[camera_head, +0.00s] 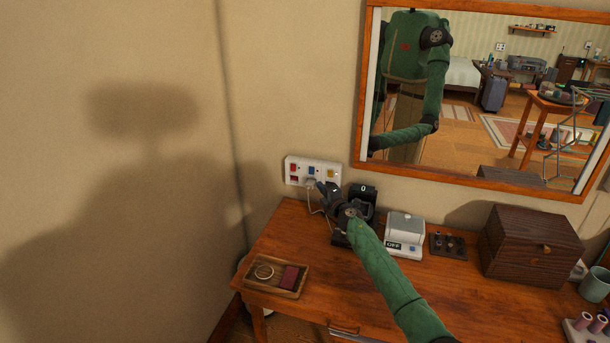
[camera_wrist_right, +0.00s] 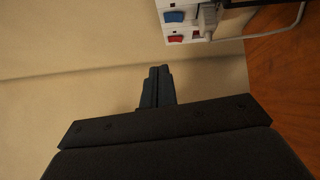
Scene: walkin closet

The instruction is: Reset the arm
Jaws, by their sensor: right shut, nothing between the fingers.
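My right arm (camera_head: 388,278) is green and reaches up over the wooden table from the lower right in the head view. Its dark gripper (camera_head: 326,190) is shut and empty, just in front of the wall socket panel (camera_head: 300,166). In the right wrist view the closed fingers (camera_wrist_right: 157,85) point at the beige wall, with the panel (camera_wrist_right: 176,38) at the upper right. A plug (camera_wrist_right: 207,20) with a grey cable sits in the panel. I cannot tell whether the fingertips touch anything. My left gripper is not in view.
On the table (camera_head: 300,235) are a small tray (camera_head: 292,291), a black device showing 0 (camera_head: 363,190), a grey device marked OFF (camera_head: 404,226), a dark knob panel (camera_head: 447,245) and a wooden box (camera_head: 529,248). A framed mirror (camera_head: 480,175) hangs above.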

